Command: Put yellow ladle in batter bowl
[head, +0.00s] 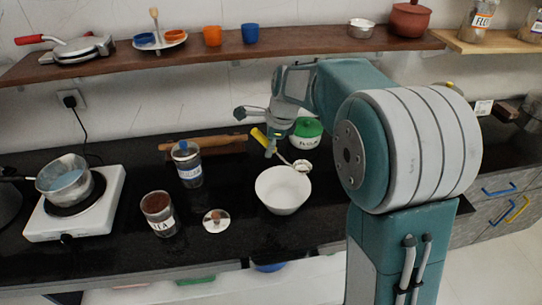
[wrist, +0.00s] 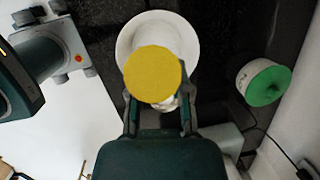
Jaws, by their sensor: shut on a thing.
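The yellow ladle has a yellow handle (head: 258,135) and a pale metal scoop (head: 302,168). My gripper (head: 271,152) is shut on it by the handle, above the counter. In the wrist view the round yellow handle end (wrist: 152,75) faces the camera between my fingers (wrist: 158,112) and hides most of the scoop. The white batter bowl (head: 283,192) stands upright on the counter, and nothing shows inside it. In the head view the scoop appears at the bowl's far right rim; whether it touches is unclear. The bowl's rim (wrist: 124,45) shows behind the handle in the wrist view.
A green-lidded jar (head: 306,133) stands behind the bowl, close to my gripper; it also shows in the wrist view (wrist: 265,84). A blue-topped jar (head: 187,165), an open brown jar (head: 158,213) and a loose lid (head: 216,221) stand left. A rolling pin (head: 208,144) lies behind.

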